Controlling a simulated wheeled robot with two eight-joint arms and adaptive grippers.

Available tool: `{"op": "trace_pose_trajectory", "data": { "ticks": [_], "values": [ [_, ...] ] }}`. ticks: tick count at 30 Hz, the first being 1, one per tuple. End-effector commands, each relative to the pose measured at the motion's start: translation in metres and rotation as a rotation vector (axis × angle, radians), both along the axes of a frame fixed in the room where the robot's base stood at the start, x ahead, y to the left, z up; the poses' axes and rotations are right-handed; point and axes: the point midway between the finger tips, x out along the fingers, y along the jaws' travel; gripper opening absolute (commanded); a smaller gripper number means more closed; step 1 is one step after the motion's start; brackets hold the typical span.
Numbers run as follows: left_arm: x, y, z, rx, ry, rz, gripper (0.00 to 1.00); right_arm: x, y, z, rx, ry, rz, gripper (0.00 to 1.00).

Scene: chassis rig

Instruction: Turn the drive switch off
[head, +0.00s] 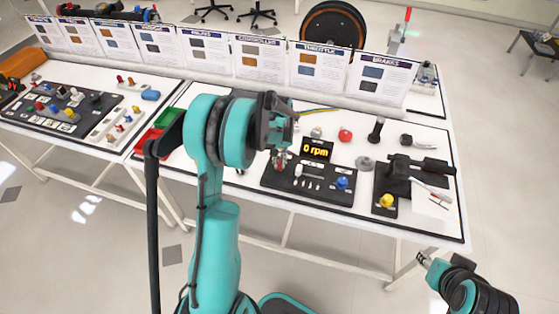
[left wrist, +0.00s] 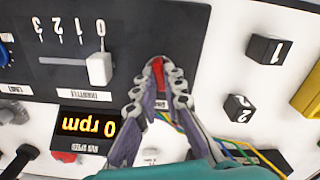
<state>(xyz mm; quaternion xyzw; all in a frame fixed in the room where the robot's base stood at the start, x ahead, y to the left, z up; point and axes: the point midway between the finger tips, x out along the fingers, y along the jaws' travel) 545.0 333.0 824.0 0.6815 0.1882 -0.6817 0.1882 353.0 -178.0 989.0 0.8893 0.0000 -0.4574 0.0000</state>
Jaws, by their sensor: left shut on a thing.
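The drive switch (left wrist: 158,75) shows as a red lever in the left wrist view, at the edge of the black control panel (left wrist: 60,85). My left gripper (left wrist: 166,68) is shut on it, with one finger on each side. In the head view my left gripper (head: 280,158) is over the left end of the panel (head: 300,196) and hides most of the switch. The display (head: 316,150) reads 0 rpm. My right gripper (head: 424,260) is low at the right, away from the table; its jaws are too small to judge.
The white throttle lever (left wrist: 100,68) is close beside my left gripper. A blue knob (head: 342,183), a yellow knob (head: 387,200) and a red button (head: 345,135) are further right. Black numbered blocks (left wrist: 268,50) lie nearby. Instruction cards (head: 320,68) line the back.

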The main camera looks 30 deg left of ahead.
Motion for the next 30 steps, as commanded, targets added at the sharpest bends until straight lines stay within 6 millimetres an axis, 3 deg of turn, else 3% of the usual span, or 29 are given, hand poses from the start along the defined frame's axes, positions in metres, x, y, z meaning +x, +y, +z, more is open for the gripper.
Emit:
{"op": "trace_pose_trajectory", "data": {
  "ticks": [12, 29, 30],
  "values": [
    [0.0003, 0.0003, 0.0002, 0.001, -0.001, 0.204, 0.0, 0.0, 0.0, 0.0004, 0.0, 0.0, 0.0, 0.4],
    [0.0003, 0.0003, 0.0002, 0.001, -0.001, 0.238, 0.0, 0.0, 0.0, 0.0004, 0.0, 0.0, 0.0, 0.4],
    [0.0003, 0.0003, 0.0002, 0.001, -0.001, 0.238, 0.12, 0.0, 0.0, 0.0004, 0.0, 0.0, 0.0, 0.4]
  ]
}}
